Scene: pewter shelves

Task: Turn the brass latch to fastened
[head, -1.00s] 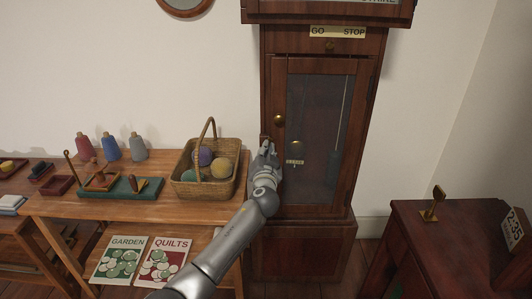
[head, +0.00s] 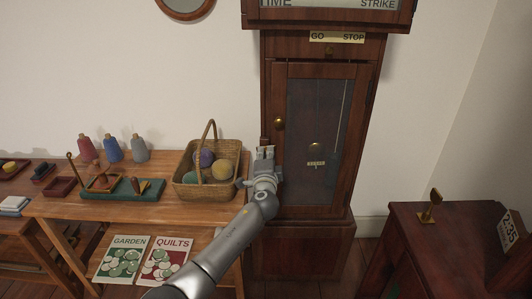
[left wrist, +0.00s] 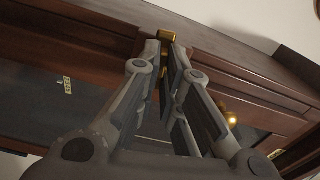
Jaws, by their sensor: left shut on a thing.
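The brass latch (left wrist: 167,34) shows in the left wrist view at the edge of the dark wooden clock case, between the tips of my left gripper (left wrist: 167,45). The fingers are shut on it, and they hide part of it. In the head view my left gripper (head: 265,153) is at the left edge of the tall clock's glazed door (head: 279,190), below the round brass knob (head: 279,124). The latch itself is hidden by the gripper there. The door looks closed. My right gripper is not in view.
A wicker basket (head: 188,186) of yarn balls stands on the wooden table (head: 120,207) just left of my left gripper. The brass knob (left wrist: 231,118) is close to my fingers in the wrist view. A dark cabinet (head: 450,240) stands at the right.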

